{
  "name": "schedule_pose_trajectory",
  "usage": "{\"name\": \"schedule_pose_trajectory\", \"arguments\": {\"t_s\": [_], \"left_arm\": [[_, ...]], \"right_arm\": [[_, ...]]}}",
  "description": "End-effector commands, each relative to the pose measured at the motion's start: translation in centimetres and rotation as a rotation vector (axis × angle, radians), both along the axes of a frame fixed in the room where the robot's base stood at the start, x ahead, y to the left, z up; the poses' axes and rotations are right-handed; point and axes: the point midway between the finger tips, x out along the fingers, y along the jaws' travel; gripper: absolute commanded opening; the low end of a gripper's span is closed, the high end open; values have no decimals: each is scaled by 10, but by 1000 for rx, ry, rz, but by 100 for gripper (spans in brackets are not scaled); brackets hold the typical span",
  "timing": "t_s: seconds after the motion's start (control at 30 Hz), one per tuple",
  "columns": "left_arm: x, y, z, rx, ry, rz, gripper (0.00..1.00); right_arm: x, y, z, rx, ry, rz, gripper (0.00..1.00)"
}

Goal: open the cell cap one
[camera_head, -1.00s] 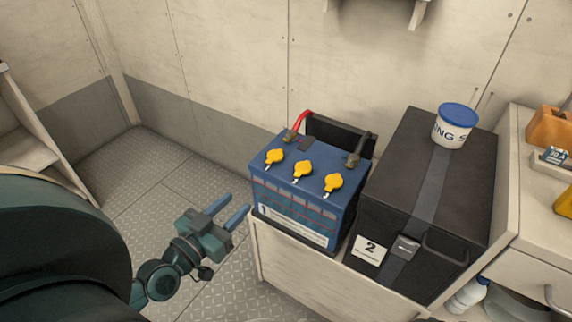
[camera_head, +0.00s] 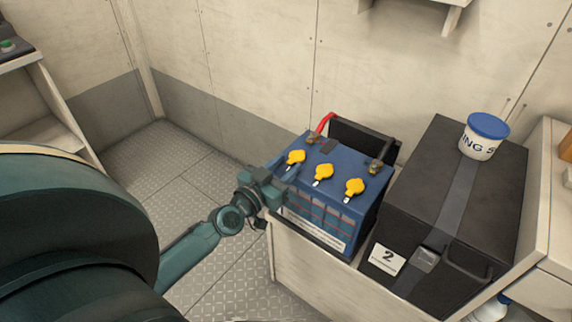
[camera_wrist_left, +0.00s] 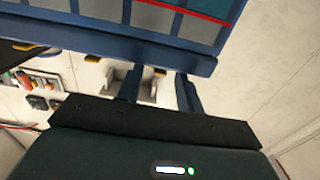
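A blue battery (camera_head: 335,200) carries three yellow cell caps on its top: the left cap (camera_head: 295,157), the middle cap (camera_head: 322,171) and the right cap (camera_head: 354,187). No number shows on the caps. My left gripper (camera_head: 286,175) is at the battery's left front top edge, just below the left cap. In the left wrist view, its two blue fingers (camera_wrist_left: 158,82) are apart with nothing held between them, and the battery side (camera_wrist_left: 170,30) fills the top. I cannot tell whether the fingers touch the battery. My right gripper is not in view.
A black box (camera_head: 445,200) labelled 2 stands right of the battery, with a blue-lidded tub (camera_head: 484,136) on top. A red cable (camera_head: 325,123) and a black panel (camera_head: 364,138) are behind the caps. The floor (camera_head: 190,180) at left is clear.

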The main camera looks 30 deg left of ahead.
Motion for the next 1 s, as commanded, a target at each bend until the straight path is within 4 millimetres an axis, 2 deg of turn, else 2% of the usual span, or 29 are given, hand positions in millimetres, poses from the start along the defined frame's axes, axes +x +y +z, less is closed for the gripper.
{"name": "schedule_pose_trajectory", "arguments": {"t_s": [0.1, 0.37, 0.8, 1.0], "left_arm": [[6, -1, 0, -2, -1, 0, 36], [7, -1, 0, -1, 0, -1, 36], [7, -1, 0, -1, 0, -1, 2], [7, -1, 1, -1, -1, -1, 0]], "right_arm": [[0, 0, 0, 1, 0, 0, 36], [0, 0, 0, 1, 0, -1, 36], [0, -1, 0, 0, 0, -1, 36], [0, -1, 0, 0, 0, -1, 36]]}}
